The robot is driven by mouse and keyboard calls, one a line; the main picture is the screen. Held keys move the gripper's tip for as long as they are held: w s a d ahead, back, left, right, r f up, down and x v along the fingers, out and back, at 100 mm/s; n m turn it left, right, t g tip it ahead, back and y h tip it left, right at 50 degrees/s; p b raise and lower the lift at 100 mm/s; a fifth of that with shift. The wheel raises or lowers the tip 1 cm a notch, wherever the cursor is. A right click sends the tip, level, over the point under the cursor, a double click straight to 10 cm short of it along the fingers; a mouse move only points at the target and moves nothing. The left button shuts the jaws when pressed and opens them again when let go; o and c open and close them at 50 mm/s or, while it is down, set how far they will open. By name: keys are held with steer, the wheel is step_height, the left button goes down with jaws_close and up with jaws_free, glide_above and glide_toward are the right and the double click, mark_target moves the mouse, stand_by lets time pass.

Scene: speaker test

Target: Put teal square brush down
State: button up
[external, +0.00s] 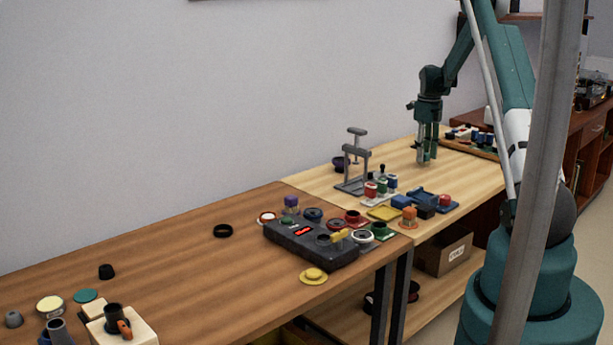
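My gripper (427,158) points straight down over the light wooden table (400,163), to the right of the grey press stand. Its fingers are teal with grey tips, and the tips are close to the tabletop. They are too small here to tell whether they are apart or closed on something. I cannot make out a teal square brush in this view; it may be hidden by the fingers or too small to see.
A grey press stand (356,165) stands left of my gripper. Several small coloured parts lie in front of it, with a blue tray (428,201). A dark box (305,245) with a red display sits on the darker table (200,270). A tray of parts (478,147) is at right.

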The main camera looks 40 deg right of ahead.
mark_target(425, 153)
step_height(425, 153, up, 11)
steer(key=p, duration=0.1)
stand_by(0.4)
steer(key=shift+f, duration=0.1)
stand_by(0.6)
